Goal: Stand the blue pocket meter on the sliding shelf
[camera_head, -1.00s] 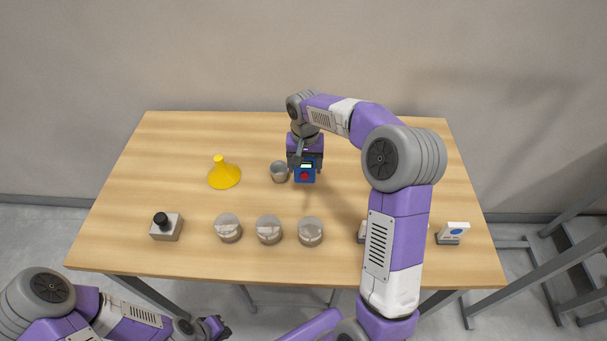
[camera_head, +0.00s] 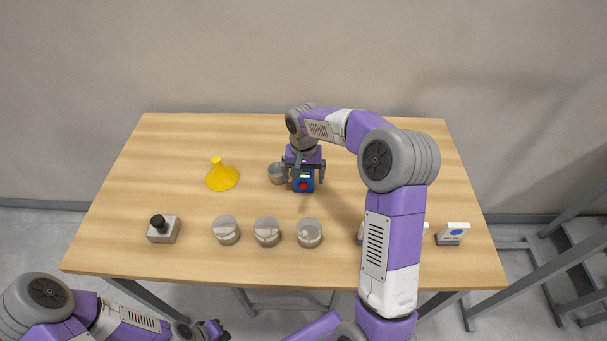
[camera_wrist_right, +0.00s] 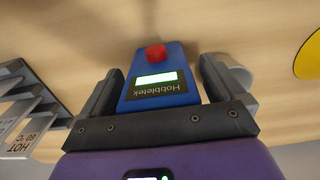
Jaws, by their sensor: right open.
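The blue pocket meter (camera_head: 303,183), with a red button and a lit display, is near the middle of the table. In the right wrist view, the meter (camera_wrist_right: 158,80) lies between the open fingers of my right gripper (camera_wrist_right: 160,75), with a gap showing at the finger on the right. In the head view my right gripper (camera_head: 304,176) is over and around the meter from behind. Whether the meter's base touches the table is hard to tell. My left gripper (camera_head: 217,331) is low at the bottom edge, off the table; its jaw state is unclear. I cannot make out the sliding shelf.
A grey metal cup (camera_head: 277,174) stands close left of the meter, and a yellow funnel (camera_head: 222,178) farther left. A white sign (camera_head: 452,233) stands right. My right arm hides part of the table.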

